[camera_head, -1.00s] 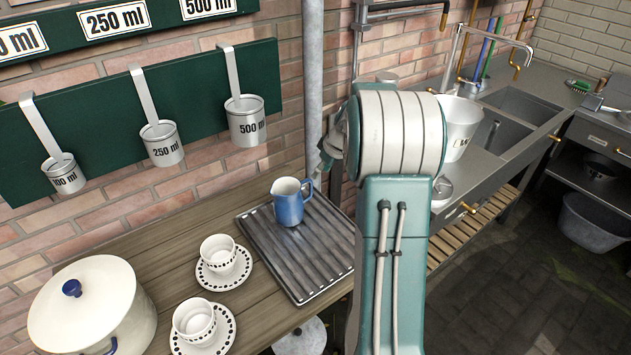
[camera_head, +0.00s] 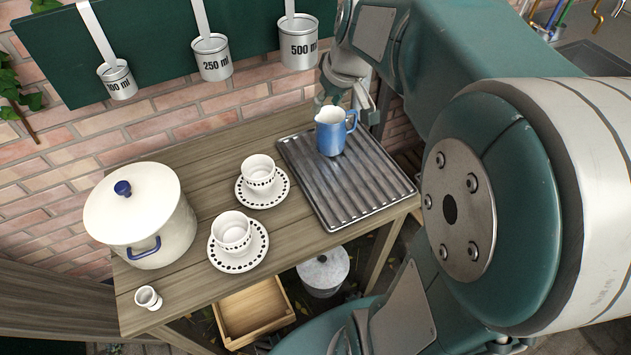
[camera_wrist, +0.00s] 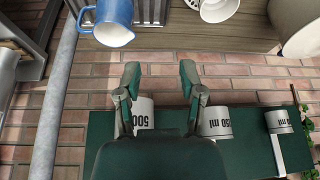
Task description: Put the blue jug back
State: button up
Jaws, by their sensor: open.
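The blue jug (camera_head: 331,138) stands upright on the ribbed metal drainer tray (camera_head: 345,185), its handle towards the right. In the wrist view the jug (camera_wrist: 113,22) is at the top left, cut off by the frame edge. My gripper (camera_head: 341,97) is behind the jug in the head view, near the wall and partly hidden by the jug and my arm. In the wrist view my gripper (camera_wrist: 160,74) has its two fingers apart with only brick wall between them. It is clear of the jug.
Two spotted cups on saucers (camera_head: 262,196) (camera_head: 244,265), a lidded white pot (camera_head: 165,238) and a small cup (camera_head: 147,297) stand left of the tray. Measuring cups (camera_head: 299,55) hang on the green board (camera_head: 150,50) near my gripper. A wooden crate (camera_head: 233,340) sits below.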

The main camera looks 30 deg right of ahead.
jog(key=s+a, duration=0.5)
jog(key=s, duration=0.3)
jog(key=s+a+m+t, duration=0.1)
jog(key=s+a, duration=0.5)
jog(key=s, duration=0.3)
jog(key=shift+r+h, duration=0.15)
jog(key=shift+h, duration=0.25)
